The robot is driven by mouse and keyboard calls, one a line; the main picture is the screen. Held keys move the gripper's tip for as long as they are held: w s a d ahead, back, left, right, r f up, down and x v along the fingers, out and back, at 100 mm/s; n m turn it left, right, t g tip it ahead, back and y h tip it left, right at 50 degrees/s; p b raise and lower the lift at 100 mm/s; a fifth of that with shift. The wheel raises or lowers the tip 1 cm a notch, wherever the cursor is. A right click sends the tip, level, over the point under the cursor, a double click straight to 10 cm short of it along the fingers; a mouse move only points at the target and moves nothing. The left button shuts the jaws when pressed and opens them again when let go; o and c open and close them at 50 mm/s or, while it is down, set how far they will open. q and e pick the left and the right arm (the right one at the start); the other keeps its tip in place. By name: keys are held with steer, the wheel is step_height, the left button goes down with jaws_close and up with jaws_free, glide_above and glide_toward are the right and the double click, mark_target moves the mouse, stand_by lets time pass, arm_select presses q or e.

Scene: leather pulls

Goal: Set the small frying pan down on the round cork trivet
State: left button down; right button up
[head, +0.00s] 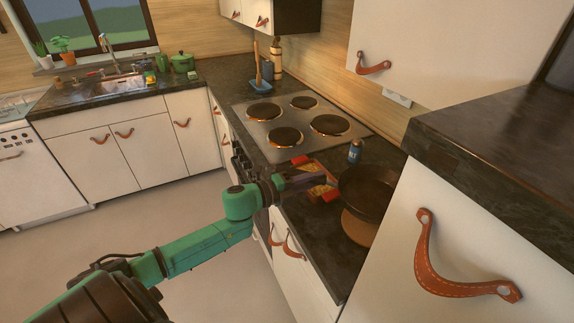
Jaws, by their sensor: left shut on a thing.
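The small dark frying pan (368,190) is at the right of the dark counter beside the hob. The round cork trivet (357,231) shows as an orange-brown curved patch just below the pan in the picture; the pan hides the rest of it. I cannot tell whether the pan touches the trivet or is held above it. My left gripper (312,180) is left of the pan and shut on it, on the handle side; the handle is mostly hidden by the gripper. My right gripper is not in view.
A red-edged thing with yellow contents (330,194) lies on the counter beside the gripper. A small blue can (355,151) stands behind the pan. The hob (301,122) is farther back. A taller dark-topped cabinet (480,140) bounds the right side.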

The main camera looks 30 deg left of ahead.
arm_select(q)
steer(key=shift+s+d+m+h, duration=0.25)
steer(key=shift+d+m+h, duration=0.05)
steer(key=shift+d, duration=0.6)
step_height(320, 180, down, 6)
steer(key=b, duration=0.5)
steer(key=shift+a+f, duration=0.1)
steer(key=shift+f+b, duration=0.35)
steer(key=shift+b, duration=0.2)
steer(key=c, duration=0.6)
jaws_free()
steer(key=shift+c, duration=0.2)
steer(key=shift+f, duration=0.1)
steer(key=shift+s, duration=0.15)
